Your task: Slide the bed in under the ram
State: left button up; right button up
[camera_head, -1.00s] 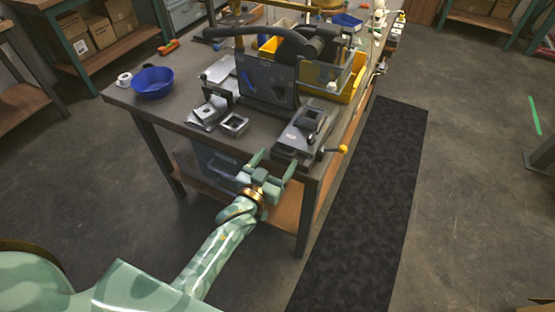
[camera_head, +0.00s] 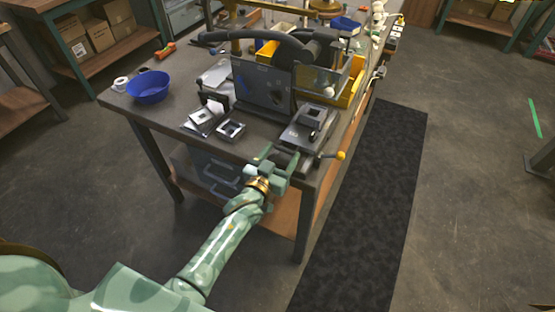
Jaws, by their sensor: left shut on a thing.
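The bed (camera_head: 301,136) is a flat grey slide with a raised square block on top, near the front right corner of the workbench. Its far end lies close to the dark upright panel of the machine (camera_head: 262,84). The ram itself is not clearly seen; the panel and the thick dark arm above hide that area. My left gripper (camera_head: 279,159) is at the bench's front edge, at the near end of the bed, and is shut on its near part. The exact grip is too small to see. My right gripper is not in view.
A lever with a yellow ball (camera_head: 340,155) sticks out right of the bed. Small metal fixtures (camera_head: 230,130) lie left of it. A blue bowl (camera_head: 150,87) and yellow bins (camera_head: 352,82) stand on the bench (camera_head: 165,118). A black mat (camera_head: 362,205) lies on the floor.

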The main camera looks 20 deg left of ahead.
pick_arm(q)
jog(key=shift+w+f, duration=0.1)
jog(key=shift+w, duration=0.35)
jog(key=shift+s+a, duration=0.1)
jog(key=shift+s, duration=0.2)
jog(key=o, duration=1.2)
jog(key=shift+c, duration=0.2)
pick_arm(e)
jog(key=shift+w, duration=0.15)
pick_arm(q)
jog(key=s+a+p, duration=0.1)
jog(key=s+p, duration=0.1)
jog(key=s, duration=1.4)
jog(key=shift+a+p, duration=0.25)
jog(key=shift+p, duration=0.15)
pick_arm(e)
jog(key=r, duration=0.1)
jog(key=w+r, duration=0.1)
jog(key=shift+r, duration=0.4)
